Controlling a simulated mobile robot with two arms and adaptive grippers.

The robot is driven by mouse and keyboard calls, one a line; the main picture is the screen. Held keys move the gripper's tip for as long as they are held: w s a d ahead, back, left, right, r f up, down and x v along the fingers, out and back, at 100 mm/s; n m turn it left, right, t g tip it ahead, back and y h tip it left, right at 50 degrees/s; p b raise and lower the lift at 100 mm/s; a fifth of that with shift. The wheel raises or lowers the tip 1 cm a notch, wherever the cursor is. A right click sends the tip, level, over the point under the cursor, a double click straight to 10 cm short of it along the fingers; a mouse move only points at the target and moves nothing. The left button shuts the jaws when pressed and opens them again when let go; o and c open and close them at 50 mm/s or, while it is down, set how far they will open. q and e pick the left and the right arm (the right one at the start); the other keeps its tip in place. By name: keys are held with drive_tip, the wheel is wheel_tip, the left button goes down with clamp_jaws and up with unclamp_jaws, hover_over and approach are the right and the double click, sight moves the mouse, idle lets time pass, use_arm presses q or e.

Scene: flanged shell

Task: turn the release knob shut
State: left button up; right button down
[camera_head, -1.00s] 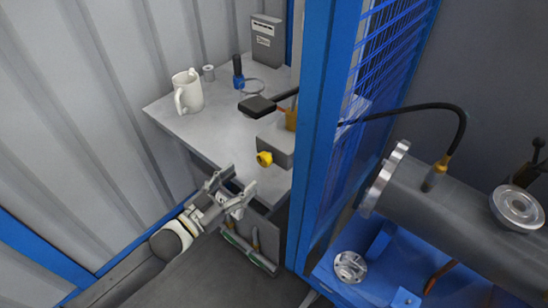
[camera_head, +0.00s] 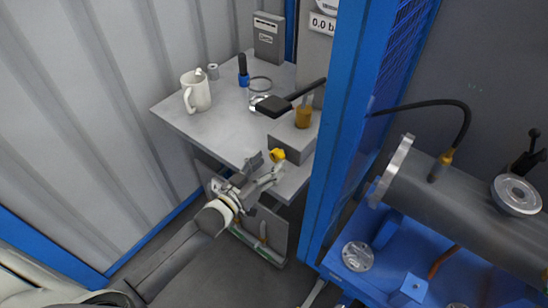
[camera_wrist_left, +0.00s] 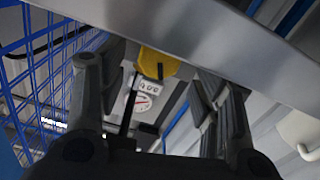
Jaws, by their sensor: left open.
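The yellow release knob (camera_head: 277,155) sticks out from the front of a grey box (camera_head: 293,140) at the near edge of the bench. In the left wrist view the knob (camera_wrist_left: 158,62) shows between the fingers, partly cut off by the bench edge. My left gripper (camera_head: 266,167) is open, its fingertips just short of the knob in the head view. In the left wrist view the open fingers (camera_wrist_left: 150,85) stand apart on either side of the knob. I cannot tell whether either finger touches it. My right gripper is not in view.
A blue post (camera_head: 345,130) stands close right. Further right is a grey flanged shell (camera_head: 450,205) on a blue stand.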

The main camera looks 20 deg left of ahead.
sight(275, 158)
use_arm(q)
drive_tip(key=shift+x, duration=1.1)
drive_tip(key=shift+w+d, duration=0.15)
drive_tip(key=shift+w, duration=0.25)
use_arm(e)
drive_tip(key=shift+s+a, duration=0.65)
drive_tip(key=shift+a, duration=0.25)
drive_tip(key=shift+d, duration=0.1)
use_arm(q)
drive_tip(key=shift+c, duration=0.7)
drive_tip(key=c, duration=0.9)
drive_tip(key=shift+o, duration=0.2)
drive_tip(key=m, duration=0.3)
drive_tip(key=shift+r+p, duration=0.1)
drive_tip(key=shift+p, duration=0.2)
drive_tip(key=shift+m, duration=1.2)
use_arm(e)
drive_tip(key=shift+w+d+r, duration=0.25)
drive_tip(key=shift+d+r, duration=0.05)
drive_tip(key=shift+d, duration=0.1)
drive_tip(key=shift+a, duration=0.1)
